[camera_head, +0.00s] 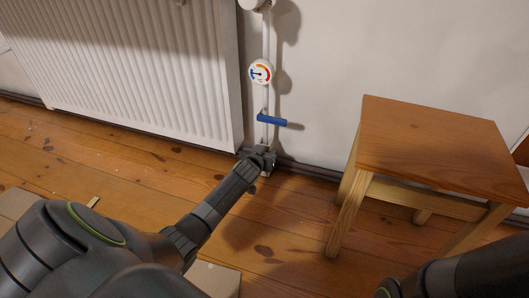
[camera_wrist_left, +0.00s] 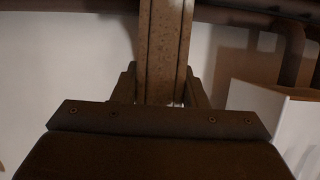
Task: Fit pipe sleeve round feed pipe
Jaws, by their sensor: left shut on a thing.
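The feed pipe (camera_head: 265,98) runs upright down the white wall, right of the radiator, in the head view. My left gripper (camera_head: 264,155) is at the pipe's lower end, below the blue lever. In the left wrist view my left gripper (camera_wrist_left: 160,98) is shut on a long speckled piece with dark side edges, which I take as the pipe sleeve (camera_wrist_left: 160,45). It stands upright between the fingers. I cannot tell whether it is around the feed pipe or just in front of it. The gripper hides most of it in the head view. My right gripper is out of view.
A round gauge (camera_head: 260,72) and a blue lever (camera_head: 271,120) sit on the feed pipe. The white radiator (camera_head: 150,60) is close on the left. A wooden stool (camera_head: 435,140) stands on the right. Cardboard (camera_head: 215,279) lies on the plank floor.

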